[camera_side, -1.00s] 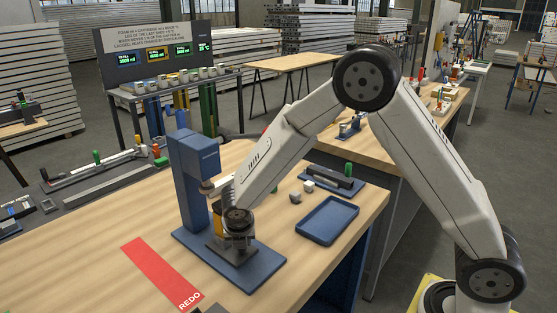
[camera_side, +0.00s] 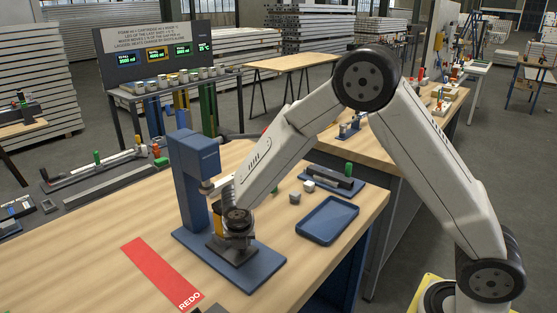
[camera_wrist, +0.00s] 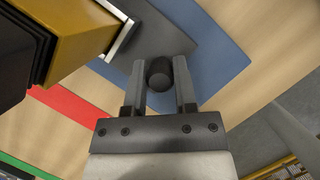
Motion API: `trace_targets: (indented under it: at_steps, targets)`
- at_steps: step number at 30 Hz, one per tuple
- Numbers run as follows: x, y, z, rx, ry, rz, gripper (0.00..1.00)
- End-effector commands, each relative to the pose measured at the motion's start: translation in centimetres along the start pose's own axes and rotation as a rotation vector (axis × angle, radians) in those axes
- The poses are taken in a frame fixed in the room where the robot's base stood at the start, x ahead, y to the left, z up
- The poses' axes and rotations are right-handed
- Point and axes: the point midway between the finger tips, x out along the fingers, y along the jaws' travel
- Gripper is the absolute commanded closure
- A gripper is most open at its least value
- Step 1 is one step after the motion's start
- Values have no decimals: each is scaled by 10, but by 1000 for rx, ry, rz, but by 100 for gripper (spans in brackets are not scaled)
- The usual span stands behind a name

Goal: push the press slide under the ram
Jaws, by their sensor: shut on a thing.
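The blue press (camera_side: 190,175) stands on its blue base plate (camera_side: 262,277) on the wooden bench, with its ram (camera_side: 207,188) at the upper front of the column. The dark grey press slide (camera_wrist: 160,32) lies on the base plate in the wrist view. A dark round knob (camera_wrist: 159,74) stands on the slide. My gripper (camera_wrist: 160,85) is shut on this knob, one finger on each side. In the side view my gripper (camera_side: 237,237) is low over the base plate, in front of the column, and its wrist hides most of the slide.
A yellow-orange block (camera_wrist: 80,35) with a silver edge is close to the left finger in the wrist view. A red REDO strip (camera_side: 160,273) lies left of the press. A blue tray (camera_side: 327,220) and small grey cubes (camera_side: 295,197) lie to the right.

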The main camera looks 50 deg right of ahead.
Motion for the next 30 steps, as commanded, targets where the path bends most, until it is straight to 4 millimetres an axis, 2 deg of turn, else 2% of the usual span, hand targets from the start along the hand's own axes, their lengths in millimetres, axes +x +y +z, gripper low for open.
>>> trace_targets:
  at_steps: [8, 30]
  targets:
    - [1, 4, 4, 0, -1, 1, 100]
    - [13, 36, 33, -1, -2, 4, 100]
